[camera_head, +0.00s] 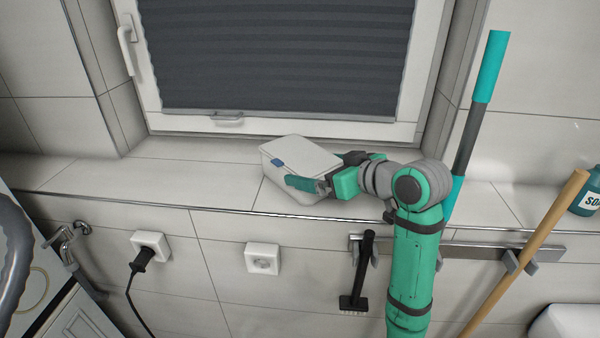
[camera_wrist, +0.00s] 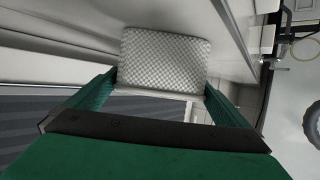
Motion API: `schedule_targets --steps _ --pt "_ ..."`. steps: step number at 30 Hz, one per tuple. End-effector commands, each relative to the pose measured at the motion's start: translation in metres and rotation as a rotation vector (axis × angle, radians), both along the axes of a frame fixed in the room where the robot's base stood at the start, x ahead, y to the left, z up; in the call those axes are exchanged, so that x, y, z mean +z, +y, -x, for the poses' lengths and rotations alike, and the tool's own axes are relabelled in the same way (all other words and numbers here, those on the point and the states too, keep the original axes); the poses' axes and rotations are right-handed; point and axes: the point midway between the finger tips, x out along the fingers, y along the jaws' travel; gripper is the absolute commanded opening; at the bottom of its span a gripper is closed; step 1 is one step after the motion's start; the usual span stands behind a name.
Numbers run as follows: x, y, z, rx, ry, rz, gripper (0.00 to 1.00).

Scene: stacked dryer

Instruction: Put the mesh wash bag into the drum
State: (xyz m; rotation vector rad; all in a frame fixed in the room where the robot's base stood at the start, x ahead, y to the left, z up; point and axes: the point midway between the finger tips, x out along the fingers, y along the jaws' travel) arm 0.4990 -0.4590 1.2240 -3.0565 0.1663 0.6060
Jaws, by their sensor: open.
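The mesh wash bag (camera_head: 301,153) is a white, box-shaped bundle with a small blue tag, resting on the tiled window sill. My gripper (camera_head: 318,178) reaches it from the right, with one teal finger along its near side; the other finger is hidden. In the wrist view the bag (camera_wrist: 165,60) shows its checkered mesh face ahead, between the fingertips of my open gripper (camera_wrist: 160,90). I cannot tell whether the fingers touch it. The drum's inside is not in view; part of a round grey rim (camera_head: 14,262) shows at the far left.
The window (camera_head: 280,50) with a dark blind stands behind the sill. A teal-handled pole (camera_head: 490,65), a wooden stick (camera_head: 535,245) and a black brush (camera_head: 360,270) hang along the wall rail. A tap (camera_head: 68,238) and sockets (camera_head: 263,259) are below the sill, whose left part is clear.

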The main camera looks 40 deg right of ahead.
Motion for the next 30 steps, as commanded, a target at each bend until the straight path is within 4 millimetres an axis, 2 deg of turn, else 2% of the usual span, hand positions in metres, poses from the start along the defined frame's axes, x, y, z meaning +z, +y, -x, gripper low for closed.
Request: schedule_targets --steps 6,10,20,24,30 --pt "-0.014 -0.003 -0.032 0.002 0.002 -0.001 1.00" --pt "-0.019 -0.004 -0.045 0.001 0.001 -0.001 1.00" --pt "-0.021 -0.005 -0.051 0.001 0.001 0.000 1.00" --pt "-0.021 -0.005 -0.051 0.001 0.001 0.000 0.70" --pt "-0.021 -0.005 -0.051 0.000 0.000 0.000 0.67"
